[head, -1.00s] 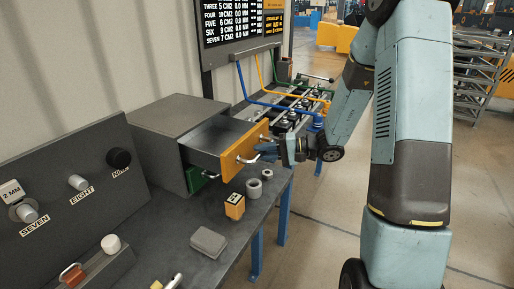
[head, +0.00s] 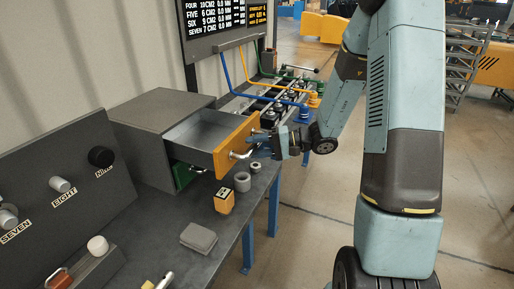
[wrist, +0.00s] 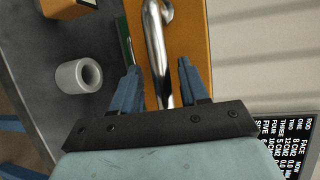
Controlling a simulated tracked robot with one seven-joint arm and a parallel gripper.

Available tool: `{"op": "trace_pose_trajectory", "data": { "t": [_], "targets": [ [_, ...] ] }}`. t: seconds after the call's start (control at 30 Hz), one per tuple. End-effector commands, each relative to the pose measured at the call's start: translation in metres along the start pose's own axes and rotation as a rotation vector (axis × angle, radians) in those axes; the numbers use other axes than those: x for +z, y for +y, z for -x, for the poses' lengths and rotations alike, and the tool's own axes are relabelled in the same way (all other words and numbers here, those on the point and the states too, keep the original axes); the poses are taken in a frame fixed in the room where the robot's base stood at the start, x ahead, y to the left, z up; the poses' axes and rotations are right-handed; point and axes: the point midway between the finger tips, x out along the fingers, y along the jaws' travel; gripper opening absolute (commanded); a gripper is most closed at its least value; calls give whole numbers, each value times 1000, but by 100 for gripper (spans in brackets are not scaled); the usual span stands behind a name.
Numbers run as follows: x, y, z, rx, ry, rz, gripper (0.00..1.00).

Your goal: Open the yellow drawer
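The yellow-fronted drawer (head: 236,144) stands well out of the grey cabinet (head: 150,128), and its empty grey inside shows. Its silver bar handle (head: 240,155) is on the yellow front. My gripper (head: 259,143) is at this handle, in front of the drawer. In the wrist view the handle (wrist: 156,45) runs between the two blue fingers of my gripper (wrist: 159,85). The fingers are apart, with a gap on each side of the bar. The green drawer (head: 183,175) below is shut and partly hidden.
On the dark bench lie an orange block (head: 224,201), a grey ring (head: 242,182) and a grey block (head: 198,238). A sloped panel with knobs (head: 60,190) stands at left. Coloured hoses (head: 262,90) are behind the drawer. Open floor lies right of the bench.

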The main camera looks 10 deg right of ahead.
Motion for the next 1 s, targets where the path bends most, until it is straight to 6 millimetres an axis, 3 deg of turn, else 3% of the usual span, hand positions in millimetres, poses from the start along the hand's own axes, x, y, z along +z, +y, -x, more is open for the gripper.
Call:
{"op": "trace_pose_trajectory", "data": {
  "t": [0.27, 0.7, 1.0],
  "targets": [
    [-1, -1, 15, -2, 4, 1, 44],
    [-1, 1, 98, -1, 4, 1, 44],
    [0, 1, 133, 0, 1, 0, 44]
  ]
}}
